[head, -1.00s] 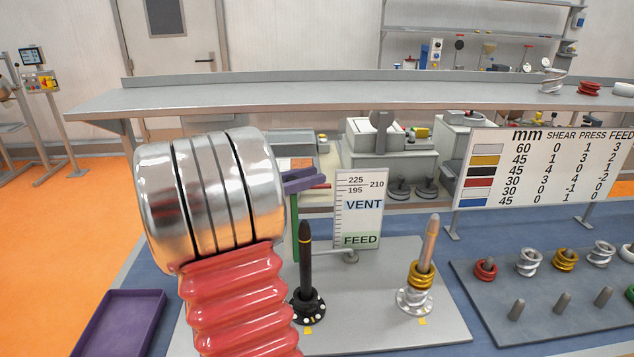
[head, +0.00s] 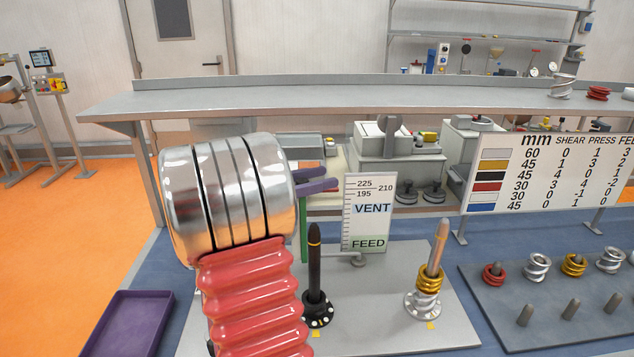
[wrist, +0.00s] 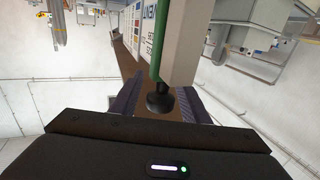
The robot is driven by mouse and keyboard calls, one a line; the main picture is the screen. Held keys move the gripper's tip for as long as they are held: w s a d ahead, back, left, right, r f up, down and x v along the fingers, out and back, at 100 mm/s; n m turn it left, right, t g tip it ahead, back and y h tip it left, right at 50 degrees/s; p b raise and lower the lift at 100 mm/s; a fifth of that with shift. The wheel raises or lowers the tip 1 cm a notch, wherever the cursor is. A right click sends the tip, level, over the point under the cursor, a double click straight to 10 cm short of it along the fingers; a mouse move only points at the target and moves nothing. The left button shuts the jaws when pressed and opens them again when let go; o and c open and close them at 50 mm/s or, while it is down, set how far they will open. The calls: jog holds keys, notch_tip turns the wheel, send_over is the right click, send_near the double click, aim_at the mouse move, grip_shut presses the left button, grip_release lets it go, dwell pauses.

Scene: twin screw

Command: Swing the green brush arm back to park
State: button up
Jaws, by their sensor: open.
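The green brush arm shows in the head view as an upright green bar (head: 303,238), just left of the black screw (head: 314,270). My gripper (head: 318,180) is at the top of this bar, its purple fingers pointing right; my arm's silver wrist hides part of the area. In the wrist view a green bar (wrist: 172,45) runs beside a pale beam, with a dark round knob (wrist: 160,103) at its near end. The knob lies between my two spread fingers; I cannot tell whether they touch it.
The VENT/FEED scale sign (head: 368,210) stands close right of my fingers. A gold-ringed screw (head: 429,285) stands on the grey plate (head: 385,325). A purple tray (head: 128,322) is at lower left, and a long shelf (head: 270,100) crosses behind.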

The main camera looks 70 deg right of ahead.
jog(key=shift+w, duration=0.1)
jog(key=v, duration=1.3)
jog(key=shift+w+a, duration=0.25)
jog(key=shift+a, duration=0.05)
jog(key=a+f+n+t+y, duration=0.3)
jog(key=a+n+t, duration=0.3)
jog(key=a, duration=0.8)
jog(key=s+a+f+n+t+y, duration=0.1)
jog(key=a+f+n+t+y, duration=0.2)
jog(key=a+n, duration=0.8)
jog(key=s+a+f+n+t+y, duration=0.1)
jog(key=a+f+n+t+y, duration=0.2)
jog(key=a, duration=1.4)
jog(key=n+t+y, duration=0.4)
jog(key=n+t, duration=0.1)
jog(key=n, duration=0.1)
jog(key=shift+a+t, duration=0.3)
jog(key=shift+a, duration=0.05)
jog(key=shift+s, duration=0.15)
